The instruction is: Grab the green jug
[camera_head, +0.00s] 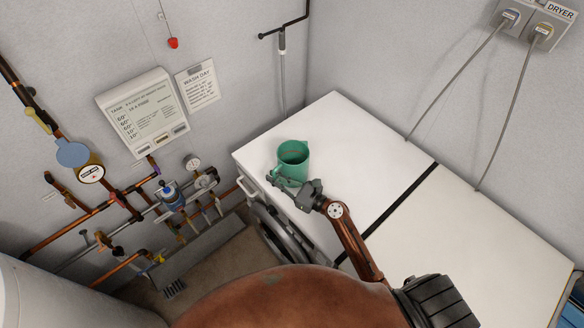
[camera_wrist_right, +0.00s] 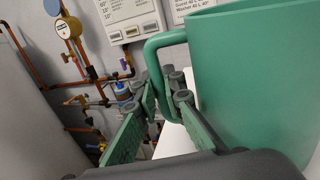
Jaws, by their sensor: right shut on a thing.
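The green jug (camera_head: 292,160) stands upright on the white top of the left machine (camera_head: 345,130), near its far left end. Its handle faces my right gripper (camera_head: 287,184). In the right wrist view the jug (camera_wrist_right: 250,75) fills the right side, and its handle (camera_wrist_right: 160,75) runs down between the two fingers. My right gripper (camera_wrist_right: 160,115) is shut on the handle, with one finger on each side of it. I cannot tell if the jug's base is lifted. My left gripper is not in view.
A second white machine top (camera_head: 480,240) lies to the right, past a dark gap (camera_head: 400,210). Pipes and valves (camera_head: 130,210) line the wall on the left. Two grey cords (camera_head: 460,75) hang from the dryer outlet (camera_head: 530,22). The white tops are otherwise clear.

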